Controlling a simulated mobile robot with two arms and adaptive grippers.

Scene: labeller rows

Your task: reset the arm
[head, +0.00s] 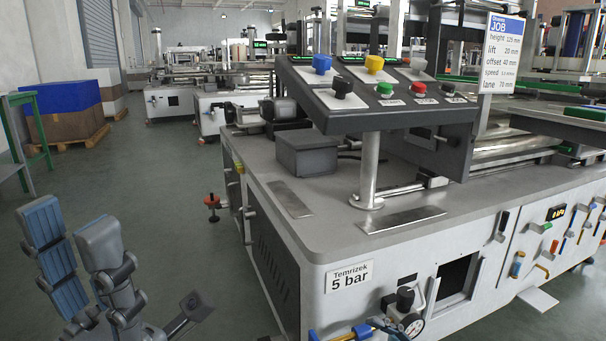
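My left gripper (72,238) is at the lower left, in front of the grey floor. Its grey fingers with blue pads point up and stand apart, with nothing between them, so it looks open. It is clear of the labelling machine (300,232), whose near corner is to its right. Most of my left arm is outside the picture.
A tilted control panel (385,88) on a post overhangs the machine's top. Boxes on a pallet (68,142) and a green-framed stand (22,150) are at left. The aisle floor (160,180) is clear.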

